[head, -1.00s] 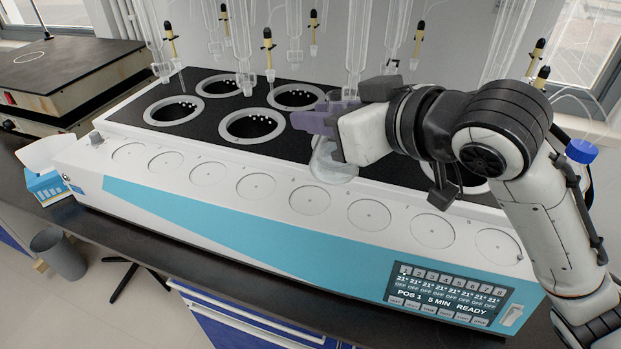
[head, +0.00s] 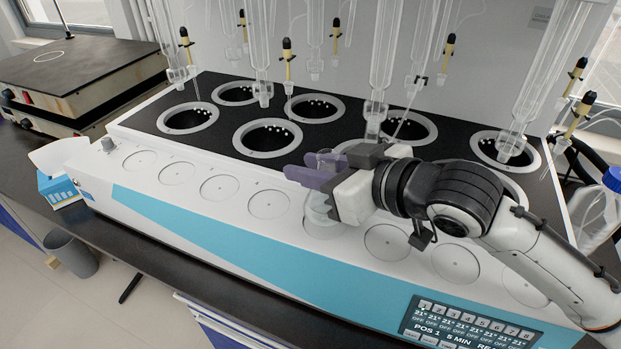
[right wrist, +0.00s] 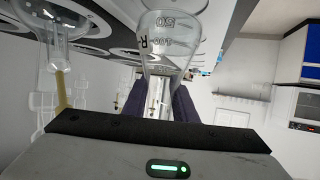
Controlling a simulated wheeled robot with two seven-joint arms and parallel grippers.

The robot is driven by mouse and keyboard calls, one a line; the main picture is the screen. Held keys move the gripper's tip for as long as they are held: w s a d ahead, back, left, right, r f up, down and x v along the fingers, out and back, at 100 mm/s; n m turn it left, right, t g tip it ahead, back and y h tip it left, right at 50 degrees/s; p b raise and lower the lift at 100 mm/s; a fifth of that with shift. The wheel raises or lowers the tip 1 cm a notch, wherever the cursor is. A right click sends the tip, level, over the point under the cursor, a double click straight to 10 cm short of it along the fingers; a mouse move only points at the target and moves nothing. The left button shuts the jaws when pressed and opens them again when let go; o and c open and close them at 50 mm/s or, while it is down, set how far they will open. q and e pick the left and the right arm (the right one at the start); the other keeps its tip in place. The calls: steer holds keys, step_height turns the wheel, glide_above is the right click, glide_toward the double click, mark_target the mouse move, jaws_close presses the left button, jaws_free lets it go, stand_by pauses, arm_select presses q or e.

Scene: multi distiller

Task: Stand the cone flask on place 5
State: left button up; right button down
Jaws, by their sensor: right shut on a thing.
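The clear cone flask (head: 322,219) is at the front row of round marked places on the white distiller (head: 240,236). My right gripper (head: 318,176), with purple fingers, is shut on its neck. The flask looks upright, its base over the fifth circle from the left. I cannot tell whether the base touches the surface. In the right wrist view, the flask (right wrist: 170,45) with printed markings extends out from between the purple fingers. The fifth circle is mostly hidden behind the flask. My left gripper is not in view.
Empty circles lie on both sides, including the fourth (head: 269,204) and sixth (head: 388,242). Behind are open heating wells (head: 268,138) with hanging glass tubes (head: 380,70) above. A control panel (head: 465,322) is at the front right. A blue-capped bottle (head: 605,205) stands at the right.

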steer(key=shift+f, duration=1.15)
steer(key=shift+f, duration=0.1)
steer(key=c, duration=1.4)
jaws_free()
steer(key=shift+c, duration=0.2)
steer(key=v, duration=1.2)
steer(key=shift+s, duration=0.1)
